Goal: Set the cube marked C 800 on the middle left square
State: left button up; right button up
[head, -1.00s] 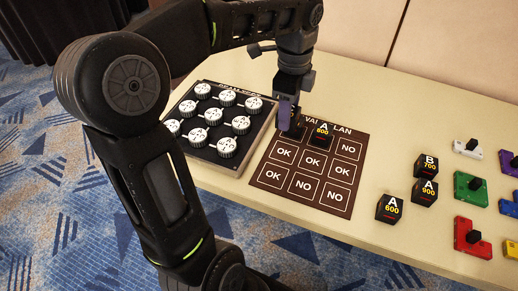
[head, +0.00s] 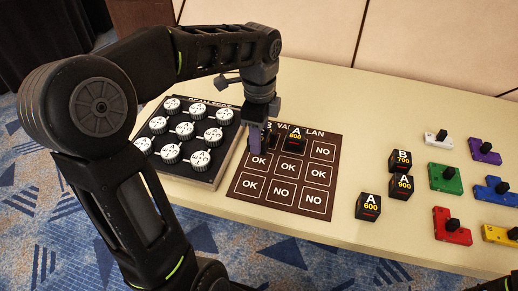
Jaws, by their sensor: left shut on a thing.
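The dark plan mat (head: 236,191) lies on the table, with a grid of squares marked OK and NO. Its middle left square (head: 258,162) reads OK. My left gripper (head: 255,142) points down just behind that square, close to the mat's left edge. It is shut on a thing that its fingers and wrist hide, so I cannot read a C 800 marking. A black cube (head: 271,139), partly hidden by the gripper, shows at the top left square; a letter like B is visible there. A cube marked A 800 (head: 295,139) stands on the top middle square. My right gripper is out of view.
A black board with white knobs (head: 187,130) stands left of the mat. Cubes B 700 (head: 399,161), A 900 (head: 401,186) and A 600 (head: 369,207) stand to its right, with several coloured blocks beyond. The mat's lower rows are free of cubes.

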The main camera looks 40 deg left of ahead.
pick_arm(q)
jog(key=shift+f, duration=0.1)
jog(key=shift+f+b, duration=0.4)
jog(key=shift+f, duration=2)
jog(key=shift+f, duration=0.15)
jog(key=o, duration=1.4)
notch_tip(320, 180, up, 12)
jog(key=shift+r+p, duration=0.2)
jog(key=shift+p, duration=0.75)
